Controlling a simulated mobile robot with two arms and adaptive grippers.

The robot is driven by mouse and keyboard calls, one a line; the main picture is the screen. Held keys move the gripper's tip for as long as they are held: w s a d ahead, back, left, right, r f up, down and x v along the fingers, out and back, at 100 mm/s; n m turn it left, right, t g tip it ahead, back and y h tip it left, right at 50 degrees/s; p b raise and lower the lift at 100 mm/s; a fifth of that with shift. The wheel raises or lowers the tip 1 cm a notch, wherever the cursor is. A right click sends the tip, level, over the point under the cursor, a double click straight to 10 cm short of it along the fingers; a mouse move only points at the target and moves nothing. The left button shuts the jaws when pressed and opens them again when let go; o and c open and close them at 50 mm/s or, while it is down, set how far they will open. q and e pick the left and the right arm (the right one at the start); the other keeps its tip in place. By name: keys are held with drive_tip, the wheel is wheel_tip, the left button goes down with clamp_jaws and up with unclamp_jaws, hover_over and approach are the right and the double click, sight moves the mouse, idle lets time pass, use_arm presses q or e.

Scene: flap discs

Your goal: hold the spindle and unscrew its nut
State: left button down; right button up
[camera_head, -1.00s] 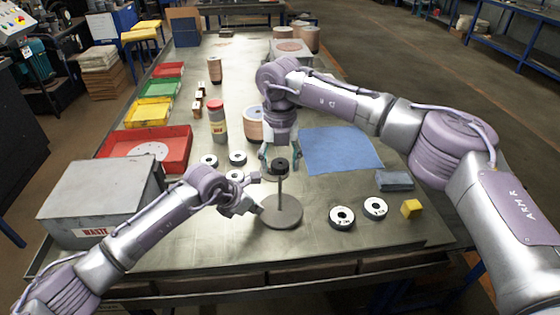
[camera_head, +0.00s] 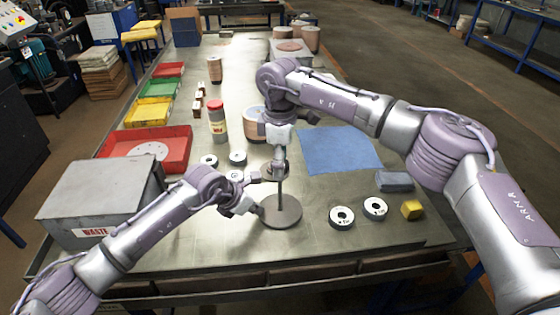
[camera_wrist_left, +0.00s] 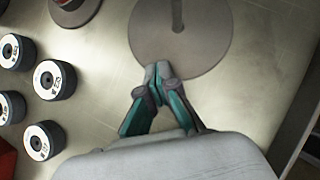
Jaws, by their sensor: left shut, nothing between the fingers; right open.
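The spindle is a thin grey upright rod on a round base (camera_head: 283,214) at the front middle of the table. Its base and lower rod also show in the left wrist view (camera_wrist_left: 197,50). My right gripper (camera_head: 279,165) points down from above over the spindle's top, open. The dark nut at the top is mostly hidden by it, and contact cannot be told. My left gripper (camera_head: 256,209) is low, left of the rod by the base's edge. In the left wrist view its teal fingers (camera_wrist_left: 157,74) are together and empty, with the rod apart from them.
Flap discs lie right of the base (camera_head: 342,217) and to the left (camera_head: 237,158). A yellow block (camera_head: 411,210), grey block (camera_head: 394,181) and blue cloth (camera_head: 340,150) are at right. A waste box (camera_head: 98,195) and red tray (camera_head: 180,152) stand left.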

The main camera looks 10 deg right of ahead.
use_arm(q)
drive_tip(key=shift+f, duration=0.2)
use_arm(e)
drive_tip(key=m, duration=0.3)
drive_tip(key=shift+c, duration=0.3)
drive_tip(key=c, duration=0.8)
drive_tip(key=shift+n, duration=0.5)
use_arm(q)
drive_tip(key=shift+r, duration=0.75)
use_arm(e)
drive_tip(key=shift+w, duration=0.1)
use_arm(q)
drive_tip(key=shift+r, duration=1.9)
drive_tip(key=shift+r, duration=0.1)
